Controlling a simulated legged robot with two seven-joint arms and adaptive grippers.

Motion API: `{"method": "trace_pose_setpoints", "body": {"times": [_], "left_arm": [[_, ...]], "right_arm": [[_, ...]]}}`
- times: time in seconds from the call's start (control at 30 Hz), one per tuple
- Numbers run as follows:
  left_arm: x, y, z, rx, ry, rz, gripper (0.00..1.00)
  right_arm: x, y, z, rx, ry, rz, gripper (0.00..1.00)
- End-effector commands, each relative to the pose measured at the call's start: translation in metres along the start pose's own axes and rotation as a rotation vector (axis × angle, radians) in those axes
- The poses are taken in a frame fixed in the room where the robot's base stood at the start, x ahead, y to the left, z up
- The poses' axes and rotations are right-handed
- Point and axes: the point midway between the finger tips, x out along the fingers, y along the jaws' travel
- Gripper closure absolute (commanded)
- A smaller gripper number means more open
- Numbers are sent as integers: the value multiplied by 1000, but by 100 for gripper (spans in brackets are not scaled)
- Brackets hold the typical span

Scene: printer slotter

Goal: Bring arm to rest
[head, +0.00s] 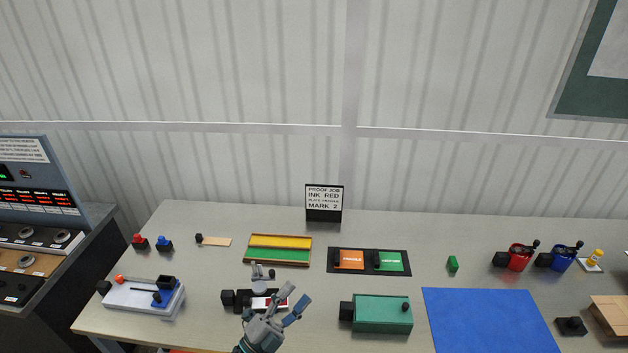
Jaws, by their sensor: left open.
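My left gripper (279,305) shows at the bottom middle of the head view, with its fingers spread and nothing between them. It is over the front part of the table (300,222), in front of a small black device (237,299) with a red and white piece (262,303) on it. The gripper partly hides this device. I cannot tell whether the fingers touch it. My right gripper is not in view.
A green box (382,314) and a blue mat (487,322) are to the right. A grey and blue device (142,297) is at the left. A sign (324,202) stands at the back. Red (518,258) and blue (562,259) items stand at the right.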

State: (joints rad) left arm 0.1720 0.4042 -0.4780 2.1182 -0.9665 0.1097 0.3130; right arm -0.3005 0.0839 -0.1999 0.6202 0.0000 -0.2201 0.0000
Motion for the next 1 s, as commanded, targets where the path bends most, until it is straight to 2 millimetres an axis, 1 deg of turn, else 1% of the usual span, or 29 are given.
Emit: {"method": "trace_pose_setpoints", "body": {"times": [0.03,0.07,0.1,0.17,0.2,0.27,0.3,0.37,0.4,0.47,0.5,0.6,0.7,0.8,0.87,0.9,1.0], "left_arm": [[-17,-4,24,-99,-162,-63,47],[-31,-6,41,-157,-270,-95,47],[-52,-3,63,-236,-416,-126,47],[-91,9,91,-352,-638,-148,47],[-120,22,105,-426,-779,-146,47],[-163,44,118,-528,-976,-123,47],[-192,60,121,-590,-1097,-96,47],[-230,82,118,-675,-1252,-48,47],[-253,96,113,-722,-1341,-13,47],[-282,112,103,-784,-1451,41,47],[-299,122,94,-821,-1515,77,47],[-335,142,72,-902,-1649,167,47],[-364,156,48,-972,-1758,256,47],[-390,167,22,-1035,-1851,348,47],[-403,172,6,-1071,-1900,403,47],[-409,179,4,-1080,-1919,425,47],[-418,208,23,-1076,-1926,431,47]], "right_arm": [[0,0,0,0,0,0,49],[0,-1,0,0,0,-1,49],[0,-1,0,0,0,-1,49],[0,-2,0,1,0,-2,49],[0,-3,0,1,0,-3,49],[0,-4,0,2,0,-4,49],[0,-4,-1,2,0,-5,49],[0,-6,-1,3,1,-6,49],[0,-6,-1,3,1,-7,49],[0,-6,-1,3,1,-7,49],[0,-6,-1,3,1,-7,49],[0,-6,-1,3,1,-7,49],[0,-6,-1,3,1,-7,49],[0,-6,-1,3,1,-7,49],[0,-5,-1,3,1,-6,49],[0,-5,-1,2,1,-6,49],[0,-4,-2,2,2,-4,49]]}}
